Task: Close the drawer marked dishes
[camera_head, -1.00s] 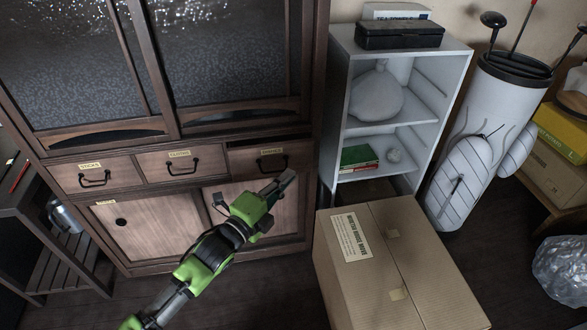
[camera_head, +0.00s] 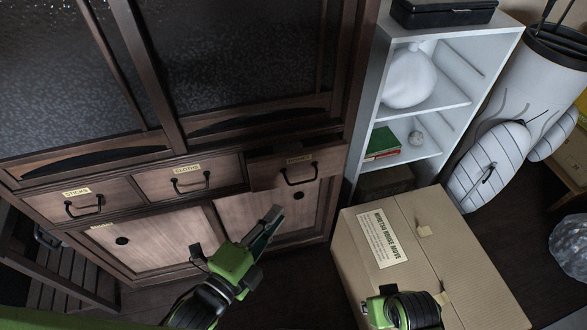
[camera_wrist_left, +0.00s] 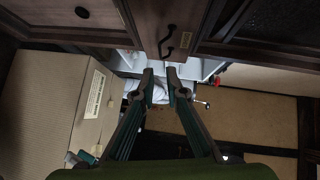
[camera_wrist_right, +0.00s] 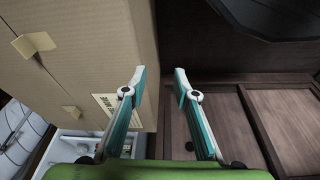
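Three wooden drawers sit in a row in the dark cabinet. The right-hand drawer (camera_head: 268,176) stands pulled out a little, with a dark gap above its front; its small label (camera_head: 299,160) is hard to read. It has a black handle (camera_head: 299,174), also in the left wrist view (camera_wrist_left: 167,40). My left gripper (camera_head: 273,214) is below and left of this handle, apart from it; in the left wrist view its empty fingers (camera_wrist_left: 160,78) are apart. My right wrist (camera_head: 400,308) shows over the carton; the right wrist view shows empty, spread fingers (camera_wrist_right: 160,76).
The drawers labelled cloths (camera_head: 190,180) and sticks (camera_head: 85,207) look shut. A cardboard carton (camera_head: 440,270) stands right of the cabinet, in front of a white shelf (camera_head: 445,90). Floor shows between cabinet and carton.

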